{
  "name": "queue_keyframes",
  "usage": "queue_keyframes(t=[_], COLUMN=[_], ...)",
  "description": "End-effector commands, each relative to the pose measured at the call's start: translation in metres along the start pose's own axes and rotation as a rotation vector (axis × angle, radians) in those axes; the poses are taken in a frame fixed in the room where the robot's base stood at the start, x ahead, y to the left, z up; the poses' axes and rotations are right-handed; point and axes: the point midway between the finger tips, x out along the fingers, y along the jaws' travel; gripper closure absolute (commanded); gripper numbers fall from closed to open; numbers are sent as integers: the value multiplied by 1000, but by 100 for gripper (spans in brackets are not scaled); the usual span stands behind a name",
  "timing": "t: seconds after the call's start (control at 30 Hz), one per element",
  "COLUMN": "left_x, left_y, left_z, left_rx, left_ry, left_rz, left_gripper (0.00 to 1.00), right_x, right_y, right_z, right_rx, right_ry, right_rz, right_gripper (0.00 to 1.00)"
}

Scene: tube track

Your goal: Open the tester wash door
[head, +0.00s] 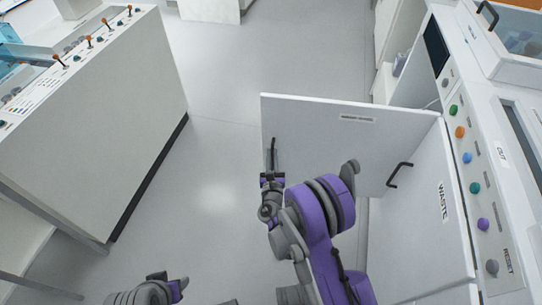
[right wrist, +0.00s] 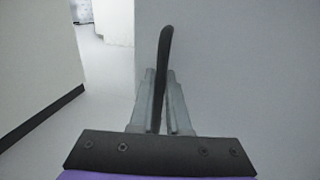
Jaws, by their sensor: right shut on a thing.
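The white wash door (head: 320,125) stands swung out from the white tester cabinet, with a small label, too small to read, near its top edge. It is a plain pale panel in the right wrist view (right wrist: 230,70). Its dark bar handle (head: 273,148) is near the door's free left edge. My right gripper (head: 271,178) is shut on this handle (right wrist: 165,48), which sticks up between the two fingers in the right wrist view. My left gripper (head: 172,284) is low at the bottom edge, away from the door, its fingers unclear.
A panel marked WASTE (head: 432,225) with a dark handle (head: 398,174) is to the right of the door. Coloured buttons (head: 467,158) line the tester's top edge. A white console (head: 110,120) stands at left. Clear grey floor (head: 215,130) lies between.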

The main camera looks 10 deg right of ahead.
Motion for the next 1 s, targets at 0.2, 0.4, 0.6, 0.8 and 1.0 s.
queue_keyframes(t=[0.2,0.4,0.6,0.8,1.0], left_x=[0,0,-2,-11,-20], left_y=[0,0,0,0,0], left_z=[0,0,0,-2,-4], left_rx=[0,0,0,0,0], left_ry=[0,0,0,-1,0], left_rz=[0,0,0,0,0], left_gripper=[50,50,50,50,50], right_x=[0,0,0,-1,-1], right_y=[0,0,0,0,0], right_z=[0,0,10,47,83], right_rx=[-1,0,0,0,0], right_ry=[-1,-1,0,-1,-1], right_rz=[0,0,0,0,0], right_gripper=[73,73,73,73,73])
